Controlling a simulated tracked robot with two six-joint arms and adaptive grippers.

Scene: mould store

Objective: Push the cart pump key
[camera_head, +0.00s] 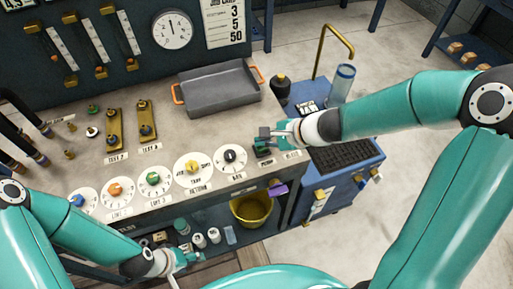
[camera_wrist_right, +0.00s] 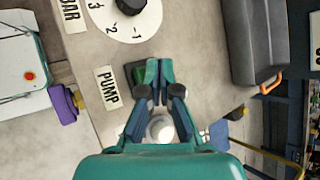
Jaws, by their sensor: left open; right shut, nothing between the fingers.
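The pump key (camera_head: 262,150) is a small dark block with green on it, on the front right of the grey bench top. Its PUMP label (camera_wrist_right: 108,88) lies beside it in the right wrist view, where part of the green key (camera_wrist_right: 134,72) shows and the rest is hidden by my fingers. My right gripper (camera_head: 271,133) is shut and empty, with its fingertips at the key; I cannot tell whether they touch it. It also shows in the wrist view (camera_wrist_right: 159,72). My left gripper (camera_head: 194,258) is open and empty, low in front of the bench by the lower shelf.
Several coloured dials, including a black one (camera_head: 230,156), line the bench front left of the key. A grey tray (camera_head: 215,92) with orange handles stands behind. A blue cart (camera_head: 350,180) stands at the right. A yellow bucket (camera_head: 251,210) sits below the bench top.

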